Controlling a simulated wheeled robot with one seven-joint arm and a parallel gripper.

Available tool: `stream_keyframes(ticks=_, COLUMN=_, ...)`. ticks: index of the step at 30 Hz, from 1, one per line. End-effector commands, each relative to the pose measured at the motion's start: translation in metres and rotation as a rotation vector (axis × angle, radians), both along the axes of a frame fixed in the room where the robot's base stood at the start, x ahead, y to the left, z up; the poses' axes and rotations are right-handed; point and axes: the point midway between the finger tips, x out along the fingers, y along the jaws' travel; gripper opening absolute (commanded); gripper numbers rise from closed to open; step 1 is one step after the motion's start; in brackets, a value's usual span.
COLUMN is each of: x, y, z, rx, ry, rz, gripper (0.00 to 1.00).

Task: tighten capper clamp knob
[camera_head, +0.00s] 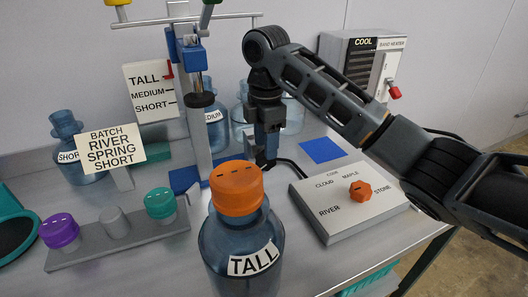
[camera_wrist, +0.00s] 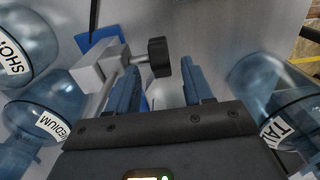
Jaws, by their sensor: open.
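The capper (camera_head: 199,130) stands at the back as a grey post on a blue base, with blue blocks near its top and a black round part on it. In the wrist view, a black knob (camera_wrist: 158,50) on a short metal shaft sticks out of a grey clamp block (camera_wrist: 100,72). My gripper (camera_head: 268,155) points down just right of the capper post in the head view. Its blue fingers (camera_wrist: 160,70) are apart, with the knob between their tips, closer to the left finger. I cannot tell whether they touch. The knob is not clearly visible in the head view.
A blue TALL jug (camera_head: 243,235) with an orange cap stands in front. SHORT (camera_head: 68,150) and MEDIUM (camera_head: 215,125) jugs stand behind. A cap rack (camera_head: 90,250) is left; a RIVER/STONE dial box (camera_head: 345,225) is right. A blue pad (camera_head: 323,150) lies near it.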

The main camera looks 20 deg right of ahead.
Motion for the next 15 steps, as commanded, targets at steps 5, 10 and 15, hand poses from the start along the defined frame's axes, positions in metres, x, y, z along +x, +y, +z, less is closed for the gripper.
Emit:
stream_keyframes(ticks=5, x=0.000, y=0.000, z=-0.021, rx=0.000, ry=0.001, rz=0.000, gripper=0.51)
stream_keyframes(ticks=10, x=0.000, y=0.000, z=-0.031, rx=0.000, ry=0.000, rz=0.000, gripper=0.51)
stream_keyframes(ticks=15, x=0.000, y=0.000, z=-0.032, rx=0.000, ry=-0.001, rz=0.000, gripper=0.51)
